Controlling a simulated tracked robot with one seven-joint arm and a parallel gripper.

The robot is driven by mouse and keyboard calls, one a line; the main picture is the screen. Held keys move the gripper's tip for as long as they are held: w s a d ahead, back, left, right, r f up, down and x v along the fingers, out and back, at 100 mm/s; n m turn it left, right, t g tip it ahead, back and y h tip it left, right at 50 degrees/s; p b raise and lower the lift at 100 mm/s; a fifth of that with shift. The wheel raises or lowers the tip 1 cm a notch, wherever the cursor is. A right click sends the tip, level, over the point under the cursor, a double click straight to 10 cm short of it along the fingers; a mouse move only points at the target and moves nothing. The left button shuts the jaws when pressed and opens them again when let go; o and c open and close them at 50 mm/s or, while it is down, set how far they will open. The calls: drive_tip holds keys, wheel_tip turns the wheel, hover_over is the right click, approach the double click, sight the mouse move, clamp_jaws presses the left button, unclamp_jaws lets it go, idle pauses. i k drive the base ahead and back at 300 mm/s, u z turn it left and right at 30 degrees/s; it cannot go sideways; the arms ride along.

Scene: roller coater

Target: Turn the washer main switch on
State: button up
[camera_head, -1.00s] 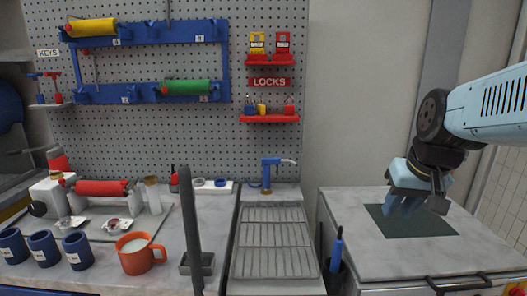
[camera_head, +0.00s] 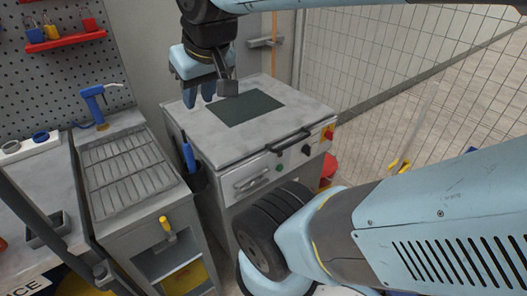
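The washer is a grey cabinet (camera_head: 197,136) with a flat lid and a dark inset panel. On its front, near the right corner, is a red switch on a yellow plate (camera_head: 329,133), which looks like the main switch; its setting is too small to read. My gripper (camera_head: 209,92) is above the back left of the lid, pointing down, well apart from the switch. It holds nothing that I can see, and its finger gap is unclear. My arm link crosses the lower right and hides part of the washer's lower front.
The washer front also has a black handle (camera_head: 290,140), a black knob (camera_head: 306,150), a green button (camera_head: 279,168) and a drawer pull (camera_head: 252,181). A sink unit with a rack (camera_head: 128,172) stands left. A mesh fence (camera_head: 365,60) runs behind on the right.

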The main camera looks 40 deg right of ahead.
sight(329, 134)
drive_tip(key=u, duration=1.2)
drive_tip(key=i, duration=0.1)
drive_tip(key=z, duration=2.9)
drive_tip(key=k, duration=0.9)
drive_tip(key=z, duration=0.2)
drive_tip(key=i, duration=0.85)
drive_tip(key=u, duration=0.15)
